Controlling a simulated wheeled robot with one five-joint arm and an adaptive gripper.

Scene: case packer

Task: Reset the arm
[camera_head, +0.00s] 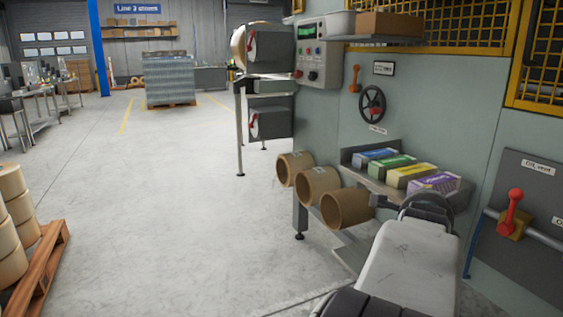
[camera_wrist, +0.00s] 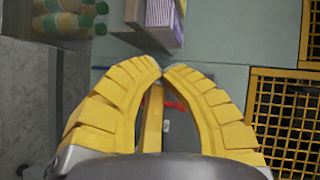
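In the wrist view my gripper (camera_wrist: 164,71) has two yellow ribbed fingers curving inward, with their tips together. Nothing is seen held at the tips. A yellow bar (camera_wrist: 152,118) shows between the fingers; I cannot tell what it belongs to. Behind them is a grey panel with a red part (camera_wrist: 175,105), partly hidden by the fingers. In the head view my pale arm (camera_head: 415,262) reaches forward from the bottom right toward the machine; its fingers are hidden there.
A shelf (camera_head: 376,179) with several coloured cartons (camera_head: 410,174) is just beyond my arm. A red-handled valve (camera_head: 513,212) is to its right, a handwheel (camera_head: 372,103) above. Cardboard rolls (camera_head: 346,207) stand left of the arm. A pallet (camera_head: 40,268) stands far left; the floor between is clear.

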